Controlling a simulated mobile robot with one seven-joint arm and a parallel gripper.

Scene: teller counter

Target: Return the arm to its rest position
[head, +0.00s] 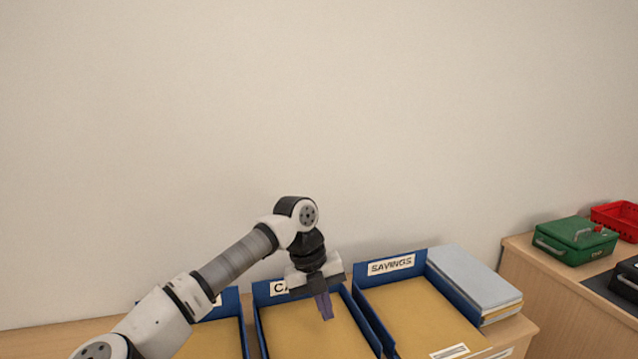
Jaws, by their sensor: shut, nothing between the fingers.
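My arm reaches up from the lower left and bends down over the counter. My gripper (326,312) points down above the middle blue tray (262,329). Its purple fingers are together with nothing between them. The middle tray's label is partly hidden behind the gripper, with only its first letters showing. I cannot tell exactly how high the fingertips are above the tray's tan bottom.
The tray labelled SAVINGS (426,259) stands to the right, with a pale label in it. Another blue tray (232,300) is at left, partly behind my arm. Stacked folders (474,278), a green cash box (575,240) and a red basket (618,217) lie further right. A wall stands behind.

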